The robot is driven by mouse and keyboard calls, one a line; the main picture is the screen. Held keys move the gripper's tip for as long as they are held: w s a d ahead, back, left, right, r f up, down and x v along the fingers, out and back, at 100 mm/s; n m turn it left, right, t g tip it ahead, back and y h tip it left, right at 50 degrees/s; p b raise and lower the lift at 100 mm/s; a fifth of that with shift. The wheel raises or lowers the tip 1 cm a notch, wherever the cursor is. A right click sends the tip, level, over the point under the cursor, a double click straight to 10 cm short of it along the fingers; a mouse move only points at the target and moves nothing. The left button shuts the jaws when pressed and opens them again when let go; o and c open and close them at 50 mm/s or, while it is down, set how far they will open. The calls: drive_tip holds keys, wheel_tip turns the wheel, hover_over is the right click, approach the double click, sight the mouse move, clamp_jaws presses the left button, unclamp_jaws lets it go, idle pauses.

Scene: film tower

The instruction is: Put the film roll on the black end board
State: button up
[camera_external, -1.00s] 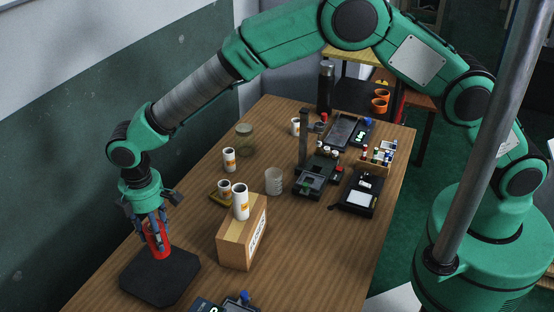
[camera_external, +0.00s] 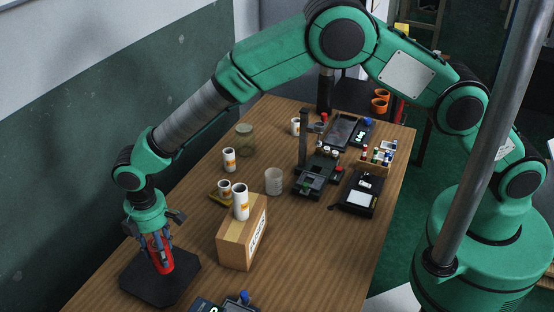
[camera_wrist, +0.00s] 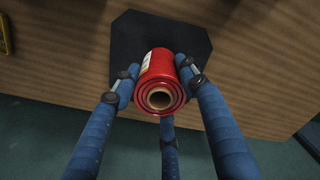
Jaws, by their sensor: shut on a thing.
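The film roll (camera_external: 159,259) is a red cylinder with a pale label. It also shows in the wrist view (camera_wrist: 160,84), where I look onto its end with a tan core. My gripper (camera_external: 157,247) is shut on the roll, with blue fingers on its sides; the fingers also show in the wrist view (camera_wrist: 157,85). The black end board (camera_external: 184,284) is a dark flat plate with cut corners at the table's near left end; it also shows in the wrist view (camera_wrist: 135,35). The roll is over the board, slightly tilted. I cannot tell whether its bottom touches the board.
A cardboard box (camera_external: 235,245) with a white-and-orange roll (camera_external: 240,203) on top stands right of the board. A dark device (camera_external: 232,303) lies at the near edge. Several rolls, jars and tools stand farther back on the wooden table (camera_external: 300,250).

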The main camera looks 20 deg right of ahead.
drive_tip(key=shift+f, duration=0.25)
drive_tip(key=shift+f, duration=1.8)
drive_tip(key=shift+f, duration=0.15)
drive_tip(key=o, duration=1.3)
wheel_tip(320, 180, up, 12)
drive_tip(key=shift+r+p, duration=0.15)
drive_tip(key=shift+p, duration=0.35)
